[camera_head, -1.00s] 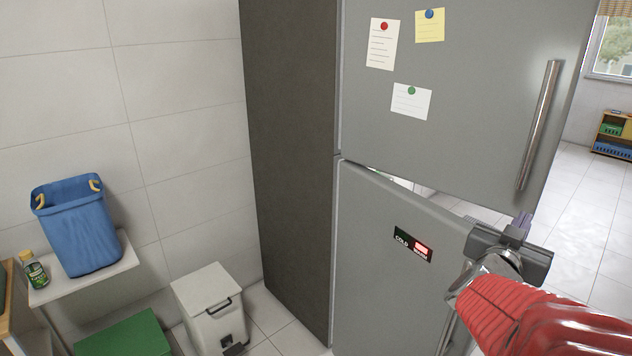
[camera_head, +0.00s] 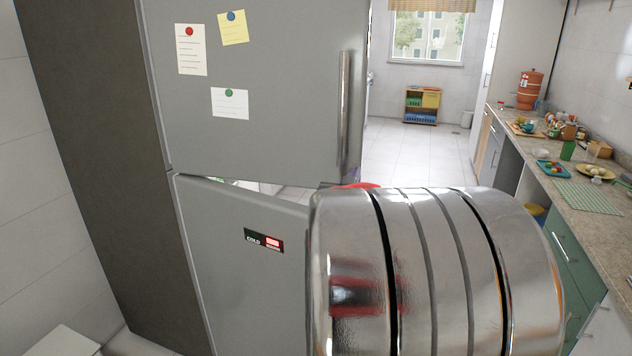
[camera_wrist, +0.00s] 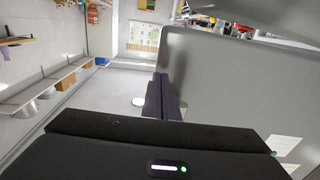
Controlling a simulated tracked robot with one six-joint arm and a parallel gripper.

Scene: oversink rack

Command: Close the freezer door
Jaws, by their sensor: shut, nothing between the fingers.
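The tall grey fridge-freezer has an upper door (camera_head: 265,110) with notes and a vertical bar handle (camera_head: 343,115), and a lower door (camera_head: 240,285) with a small COLD display (camera_head: 263,240). A wedge-shaped gap between the doors shows pale floor and white parts behind, so they do not lie flush. Which one is the freezer door I cannot tell. My gripper (camera_wrist: 160,97) is shut and empty in the wrist view, beside the free edge of a grey panel (camera_wrist: 235,85) with notes, apparently the upper door. Contact is unclear. In the head view my arm hides most of the gripper and the lower door's right side.
A worktop (camera_head: 608,205) with dishes and food runs along the right, over green cabinets (camera_head: 568,250). Open tiled floor (camera_head: 410,155) lies behind the doors, up to a low shelf (camera_head: 422,105) below the window. A white bin (camera_head: 60,343) is at lower left.

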